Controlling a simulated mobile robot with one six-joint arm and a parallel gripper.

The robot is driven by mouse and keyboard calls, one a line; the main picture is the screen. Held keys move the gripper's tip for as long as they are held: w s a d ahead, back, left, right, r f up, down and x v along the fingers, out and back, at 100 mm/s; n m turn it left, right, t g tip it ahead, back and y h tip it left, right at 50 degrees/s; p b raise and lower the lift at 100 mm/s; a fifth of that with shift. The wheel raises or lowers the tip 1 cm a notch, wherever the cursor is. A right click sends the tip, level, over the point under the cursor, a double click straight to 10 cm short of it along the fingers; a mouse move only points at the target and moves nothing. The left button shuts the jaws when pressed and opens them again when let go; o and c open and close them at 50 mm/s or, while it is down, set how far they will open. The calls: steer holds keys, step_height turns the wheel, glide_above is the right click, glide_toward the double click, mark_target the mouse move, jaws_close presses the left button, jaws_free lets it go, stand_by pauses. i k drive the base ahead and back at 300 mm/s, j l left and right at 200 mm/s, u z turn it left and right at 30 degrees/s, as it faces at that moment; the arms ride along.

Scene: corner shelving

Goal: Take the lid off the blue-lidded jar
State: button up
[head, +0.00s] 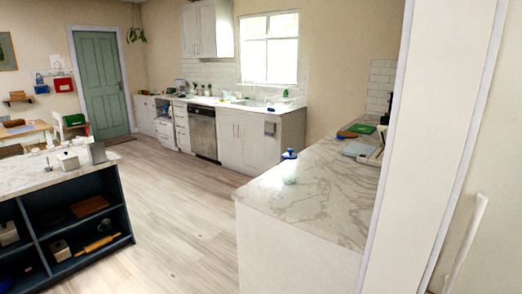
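The blue-lidded jar (289,170) stands upright near the left edge of the marble-patterned counter (315,205) on the right side of the head view. Its body looks clear or pale. Its blue lid (289,154) sits on top of it. My gripper is not visible in this view, so how it stands to the jar cannot be seen.
A cutting board (361,129) and other items lie farther back on the same counter. A dark island (75,222) with open shelves stands at the left. Wood floor (175,215) between them is clear. A tall white panel (430,140) blocks the right side.

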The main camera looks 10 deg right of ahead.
mark_target(289, 166)
steer(key=i+j+z, duration=0.1)
steer(key=i+j, duration=0.25)
steer(key=i, duration=0.25)
steer(key=i+j+z, duration=0.1)
steer(key=i+j, duration=0.35)
steer(key=i, duration=0.15)
steer(key=i+j+z, duration=0.1)
steer(key=i+j, duration=0.35)
steer(key=i, duration=0.15)
